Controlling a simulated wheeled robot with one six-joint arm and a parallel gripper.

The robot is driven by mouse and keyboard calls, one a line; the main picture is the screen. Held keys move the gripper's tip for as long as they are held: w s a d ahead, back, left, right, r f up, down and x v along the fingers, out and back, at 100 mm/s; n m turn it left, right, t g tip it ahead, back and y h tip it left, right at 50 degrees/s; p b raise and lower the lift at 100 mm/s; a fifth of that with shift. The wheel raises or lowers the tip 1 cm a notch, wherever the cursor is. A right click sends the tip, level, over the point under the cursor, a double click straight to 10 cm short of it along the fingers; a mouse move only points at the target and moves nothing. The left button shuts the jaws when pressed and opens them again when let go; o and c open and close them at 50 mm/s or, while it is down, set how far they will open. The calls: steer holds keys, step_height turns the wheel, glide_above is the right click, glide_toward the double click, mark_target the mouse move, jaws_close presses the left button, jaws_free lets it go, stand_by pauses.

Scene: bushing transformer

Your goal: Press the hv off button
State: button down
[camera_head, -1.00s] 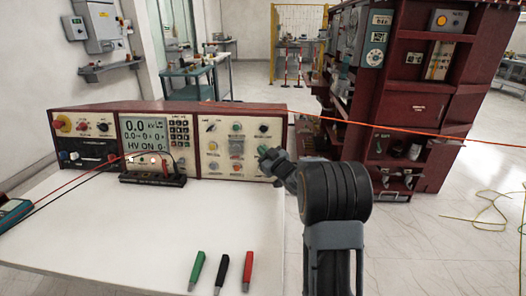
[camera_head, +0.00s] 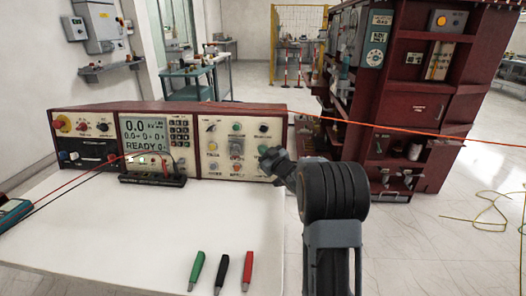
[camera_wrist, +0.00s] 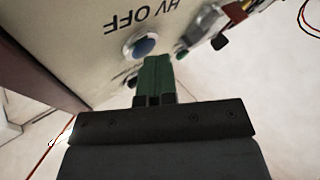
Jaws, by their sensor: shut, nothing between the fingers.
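In the wrist view the HV OFF label (camera_wrist: 140,18) appears upside down on the cream panel. A round blue button (camera_wrist: 144,46) in a pale ring sits beside the label. My gripper (camera_wrist: 156,62) has green fingers, shut with nothing between them. Their tips overlap the lower edge of the button in the picture; I cannot tell whether they touch it. In the head view my gripper (camera_head: 266,153) is at the right end of the control console (camera_head: 215,130) and hides part of that panel. The console's screen (camera_head: 143,134) reads READY.
The white table (camera_head: 120,230) carries the console. Green (camera_head: 196,270), black (camera_head: 221,272) and red (camera_head: 247,270) clips lie near its front edge. A tall dark red cabinet (camera_head: 425,120) stands at the right.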

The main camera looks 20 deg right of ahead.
stand_by(0.4)
steer(key=shift+s+a+r, duration=0.2)
steer(key=shift+s+a, duration=0.2)
steer(key=shift+s, duration=0.3)
steer(key=shift+s, duration=0.1)
steer(key=shift+s+a+r+b, duration=0.2)
steer(key=shift+s+a, duration=0.2)
steer(key=shift+s, duration=0.3)
steer(key=shift+s+a+r+b, duration=0.15)
steer(key=shift+s+a, duration=0.3)
steer(key=shift+s, duration=0.2)
steer(key=shift+s+a+r+b, duration=0.2)
steer(key=shift+s+a, duration=0.2)
steer(key=shift+s, duration=0.3)
